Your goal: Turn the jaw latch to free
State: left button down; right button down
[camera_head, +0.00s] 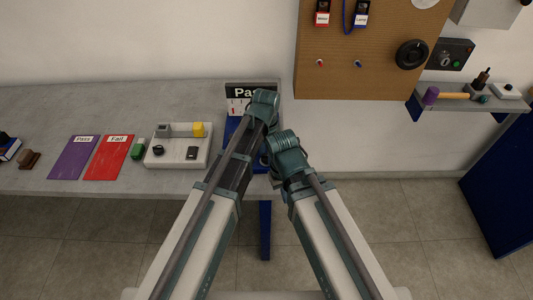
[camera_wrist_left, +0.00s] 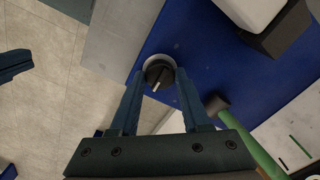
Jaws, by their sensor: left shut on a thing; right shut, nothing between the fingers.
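The jaw latch (camera_wrist_left: 157,70) shows in the left wrist view as a round black knob with a pale pointer line, set in a light ring at the edge of a blue fixture (camera_wrist_left: 200,45). My left gripper (camera_wrist_left: 161,79) is shut on the knob, one blue finger on each side. In the head view the left wrist hides the latch, and only parts of the blue fixture (camera_head: 231,128) show beside it. My right gripper (camera_wrist_left: 14,66) is shut and empty, off to the left in the left wrist view, apart from the latch.
A sign starting "Pas" (camera_head: 240,91) stands behind my left wrist. A white device with a yellow block (camera_head: 181,163), a red Fail mat (camera_head: 109,157) and a purple Pass mat (camera_head: 74,157) lie on the grey table (camera_head: 110,108). A pegboard (camera_head: 340,75) hangs at the right.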

aim_at(266, 155)
dwell(0.4)
pick_arm(q)
jog(key=shift+c, duration=1.9)
grip_release()
jog(key=shift+r, duration=0.1)
notch_tip(266, 155, up, 14)
jog(key=p, duration=1.4)
jog(key=shift+f, duration=0.2)
